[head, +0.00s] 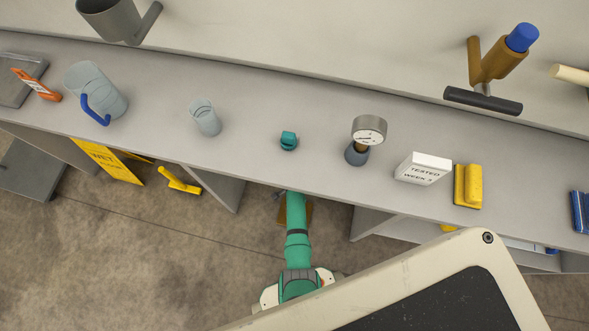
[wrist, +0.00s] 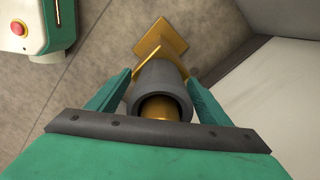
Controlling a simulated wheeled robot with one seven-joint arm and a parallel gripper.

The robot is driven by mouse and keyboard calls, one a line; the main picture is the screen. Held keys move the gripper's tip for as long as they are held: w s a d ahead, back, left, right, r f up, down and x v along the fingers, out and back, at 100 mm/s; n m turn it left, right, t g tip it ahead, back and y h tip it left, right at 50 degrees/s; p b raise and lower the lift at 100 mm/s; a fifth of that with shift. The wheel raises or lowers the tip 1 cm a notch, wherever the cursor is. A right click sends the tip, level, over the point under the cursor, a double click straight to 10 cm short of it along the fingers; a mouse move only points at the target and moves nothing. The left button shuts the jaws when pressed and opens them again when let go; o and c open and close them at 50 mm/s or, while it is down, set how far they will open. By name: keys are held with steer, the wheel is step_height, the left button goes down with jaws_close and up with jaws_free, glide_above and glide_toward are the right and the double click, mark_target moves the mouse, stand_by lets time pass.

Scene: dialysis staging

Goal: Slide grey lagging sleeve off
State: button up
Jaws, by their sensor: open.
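The grey lagging sleeve (wrist: 157,76) shows in the wrist view as a thick dark grey tube around a brass-coloured post (wrist: 161,108). A flat brass plate (wrist: 164,42) shows beyond its far end. My gripper (wrist: 156,84) is open, with one teal finger on either side of the sleeve; I cannot tell whether either finger touches it. In the head view my gripper (head: 289,196) is under the counter's front edge, beside a brown-gold piece (head: 298,213). The sleeve is hidden there by my arm and the counter.
The counter (head: 245,155) holds a pressure gauge (head: 369,130), a white "TESTED WEEK 3" block (head: 423,169), a yellow block (head: 467,186), a teal piece (head: 289,140) and clear cups. Counter supports (head: 216,186) flank my arm. A yellow sign (head: 108,162) stands at left.

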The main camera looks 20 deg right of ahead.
steer(key=shift+f, duration=0.1)
steer(key=shift+w, duration=0.1)
steer(key=c, duration=1.1)
steer(key=shift+w+r, duration=0.1)
steer(key=shift+r, duration=0.7)
steer(key=shift+d+r, duration=0.1)
steer(key=shift+r, duration=6.85)
